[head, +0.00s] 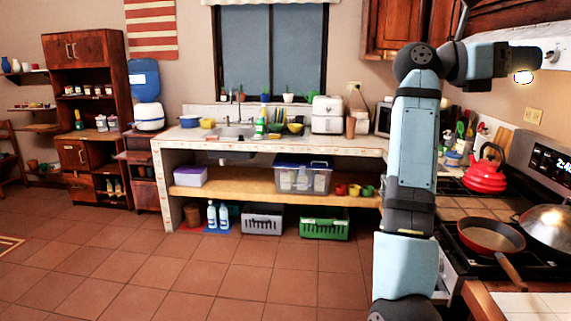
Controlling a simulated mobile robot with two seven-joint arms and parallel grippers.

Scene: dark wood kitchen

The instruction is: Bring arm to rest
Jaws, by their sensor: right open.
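My right arm rises from the bottom right of the head view, folds at the top and turns to the right. Its gripper (524,60) is raised high in front of the range hood, near the hood's lit lamp. Its fingers are small and seen side-on; it is open with no object visible in it. My left arm and left gripper are not in view.
The range hood (555,25) is close to my right gripper. Below are a stove with a red kettle (486,172), a red pan (491,236) and a lidded pan (550,226). A sink counter (345,147) stands at the back. The tiled floor (200,275) at left is clear.

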